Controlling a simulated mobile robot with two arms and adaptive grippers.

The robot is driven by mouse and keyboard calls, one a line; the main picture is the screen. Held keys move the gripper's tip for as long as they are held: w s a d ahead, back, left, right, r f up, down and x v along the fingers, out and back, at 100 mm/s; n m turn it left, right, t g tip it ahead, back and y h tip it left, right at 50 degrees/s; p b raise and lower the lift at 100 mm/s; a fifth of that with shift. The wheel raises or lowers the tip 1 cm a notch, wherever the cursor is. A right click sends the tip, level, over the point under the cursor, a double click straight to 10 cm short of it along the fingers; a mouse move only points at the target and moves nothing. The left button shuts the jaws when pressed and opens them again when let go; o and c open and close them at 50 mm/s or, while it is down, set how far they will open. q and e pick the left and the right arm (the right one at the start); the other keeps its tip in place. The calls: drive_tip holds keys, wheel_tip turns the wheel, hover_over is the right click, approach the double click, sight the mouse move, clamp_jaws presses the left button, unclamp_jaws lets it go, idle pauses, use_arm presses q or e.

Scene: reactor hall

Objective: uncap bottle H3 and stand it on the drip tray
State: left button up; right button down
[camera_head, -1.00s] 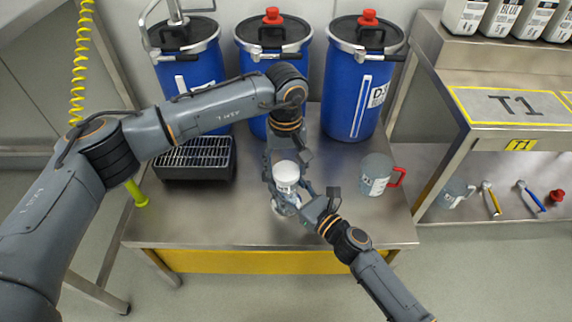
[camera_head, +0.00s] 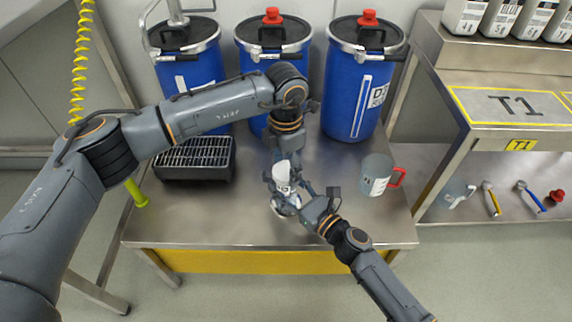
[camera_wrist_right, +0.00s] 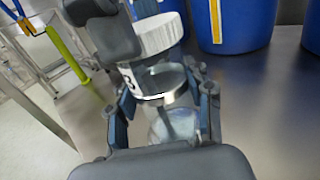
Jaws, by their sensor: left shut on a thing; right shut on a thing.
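Bottle H3 has a white ribbed cap (camera_wrist_right: 160,34) and a clear body with a white label (camera_head: 287,187); a "3" shows on the label (camera_wrist_right: 129,77) in the right wrist view. It is between both grippers over the steel bench. My left gripper (camera_head: 284,174) comes down from behind and is shut at the cap. My right gripper (camera_head: 300,196) reaches in from the front right and is shut on the bottle body. The black drip tray (camera_head: 195,178) with a wire grid is empty at the left.
Blue drums (camera_head: 358,95) line the bench's back. A shelf unit marked T1 (camera_head: 515,103) stands at the right. The front of the bench (camera_head: 200,225) is clear.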

use_arm(q)
drive_tip(key=n, duration=1.9)
drive_tip(key=shift+r, duration=0.15)
drive_tip(key=shift+r, duration=0.95)
